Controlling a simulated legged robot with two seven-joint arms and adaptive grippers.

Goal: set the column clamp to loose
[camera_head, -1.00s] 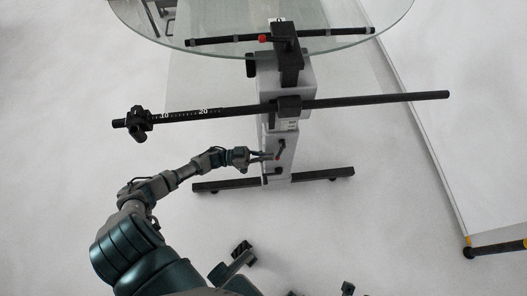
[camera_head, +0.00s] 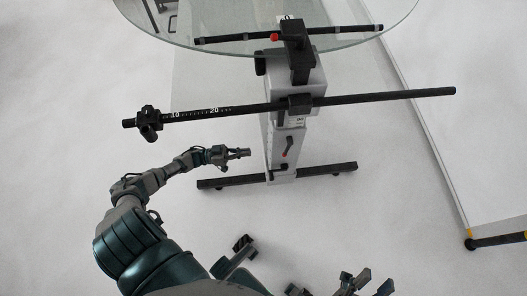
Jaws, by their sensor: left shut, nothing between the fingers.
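My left gripper (camera_head: 248,153) is shut and empty, left of the column at about the lever's height. A gap shows between its fingertips and the column. My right gripper (camera_head: 374,284) is at the bottom edge, its fingers spread apart with nothing visible between them. The rest of it is cut off.
A black horizontal bar (camera_head: 390,98) with a scale and a clamp knob (camera_head: 149,122) crosses the column. The round glass top (camera_head: 230,30) is above. A dark foot bar (camera_head: 330,171) and a small black handle (camera_head: 279,168) sit low.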

